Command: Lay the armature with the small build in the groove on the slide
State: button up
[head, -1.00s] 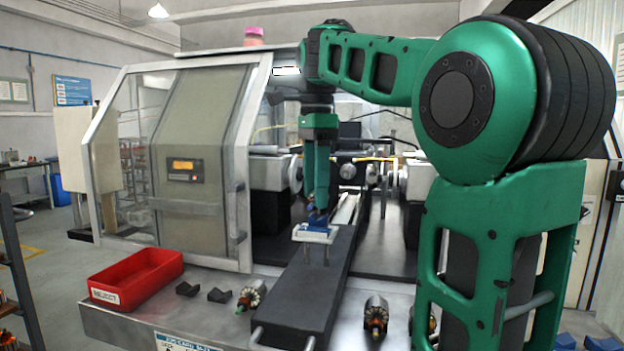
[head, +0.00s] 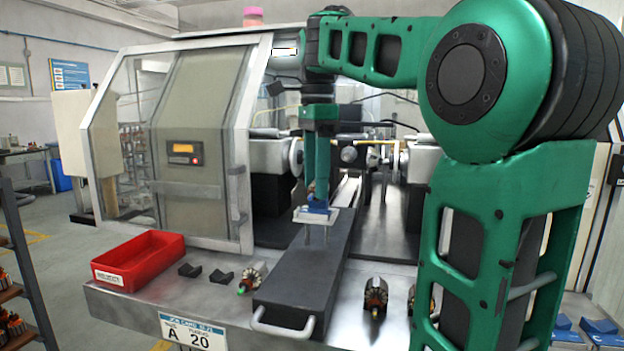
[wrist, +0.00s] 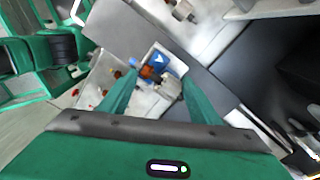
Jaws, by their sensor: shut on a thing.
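The slide (head: 305,262) is a dark block on the machine bench, with a front handle. A white plate (head: 307,221) stands on thin posts on it and carries a blue grooved cradle (head: 318,208). My gripper (head: 318,198) is directly over the cradle. In the wrist view my gripper (wrist: 158,92) is shut on an armature (wrist: 168,88) with a grey body and a copper end. The blue cradle (wrist: 160,62) shows right by the armature. I cannot tell whether the armature touches the groove. Other armatures lie on the bench, one left (head: 252,277) and one right (head: 375,296) of the slide.
Another armature is partly hidden by my arm at right. The machine housing (head: 195,150) rises close at left of my gripper. Winding heads stand behind.

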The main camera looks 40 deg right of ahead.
jog(key=shift+f, duration=0.15)
jog(key=o, duration=1.2)
notch_tip(320, 180, up, 11)
jog(key=shift+w+f, duration=0.15)
dwell(0.5)
